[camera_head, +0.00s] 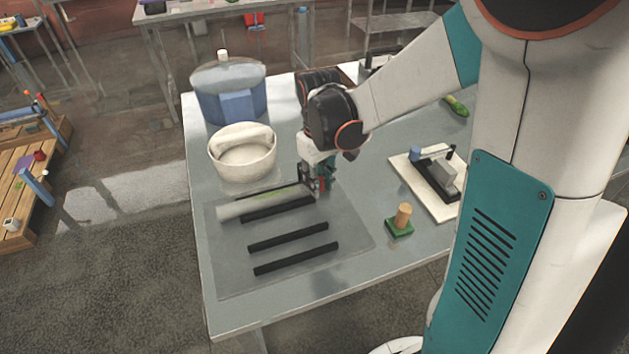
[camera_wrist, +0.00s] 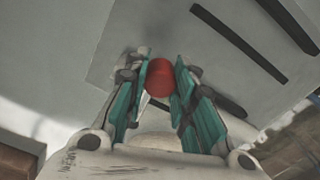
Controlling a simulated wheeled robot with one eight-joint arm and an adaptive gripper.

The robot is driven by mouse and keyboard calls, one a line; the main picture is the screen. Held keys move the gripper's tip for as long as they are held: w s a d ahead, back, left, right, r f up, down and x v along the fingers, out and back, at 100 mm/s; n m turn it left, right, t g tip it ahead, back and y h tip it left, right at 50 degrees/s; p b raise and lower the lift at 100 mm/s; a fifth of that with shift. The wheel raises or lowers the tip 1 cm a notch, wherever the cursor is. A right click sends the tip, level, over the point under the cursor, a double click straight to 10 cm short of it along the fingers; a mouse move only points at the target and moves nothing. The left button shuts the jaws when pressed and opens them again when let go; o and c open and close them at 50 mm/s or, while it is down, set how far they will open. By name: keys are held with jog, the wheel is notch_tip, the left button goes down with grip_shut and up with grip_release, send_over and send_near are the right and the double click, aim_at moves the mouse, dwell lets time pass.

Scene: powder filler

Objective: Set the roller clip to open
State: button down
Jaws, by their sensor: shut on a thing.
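My gripper (camera_head: 319,187) points down at the far right corner of the grey mat. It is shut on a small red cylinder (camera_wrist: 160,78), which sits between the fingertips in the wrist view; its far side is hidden. In the head view, red shows beside the fingers. A pale tube (camera_head: 240,208) lies on the mat, its right end close to my gripper. A fixture (camera_head: 442,178) on a white board, with a grey block and a blue-ended black lever, stands to the right, apart from my gripper. I cannot tell which item is the roller clip.
Several black strips (camera_head: 288,237) lie on the mat (camera_head: 228,268). A white bowl (camera_head: 241,168) and a blue lidded container (camera_head: 207,103) stand behind. A wooden peg on a green base (camera_head: 402,221) stands right of the mat. The table front is clear.

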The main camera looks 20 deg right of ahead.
jog(key=d+n, duration=0.3)
jog(key=shift+w, duration=0.35)
jog(key=w+d+n, duration=0.1)
jog(key=n, duration=0.1)
jog(key=d+n, duration=0.1)
jog(key=n, duration=0.1)
jog(key=shift+w+d, duration=0.35)
jog(key=shift+w, duration=0.05)
jog(key=w+n, duration=0.1)
jog(key=d+n, duration=0.1)
jog(key=shift+w+d+n, duration=0.3)
jog(key=shift+w+n, duration=0.1)
jog(key=shift+w+d+n, duration=0.4)
jog(key=shift+w+n, duration=0.3)
jog(key=shift+n, duration=0.2)
jog(key=shift+w+d+n, duration=0.25)
jog(key=shift+w+n, duration=0.65)
jog(key=shift+n, duration=0.15)
jog(key=shift+w+d+n, duration=0.2)
jog(key=shift+w+n, duration=0.7)
jog(key=shift+n, duration=0.15)
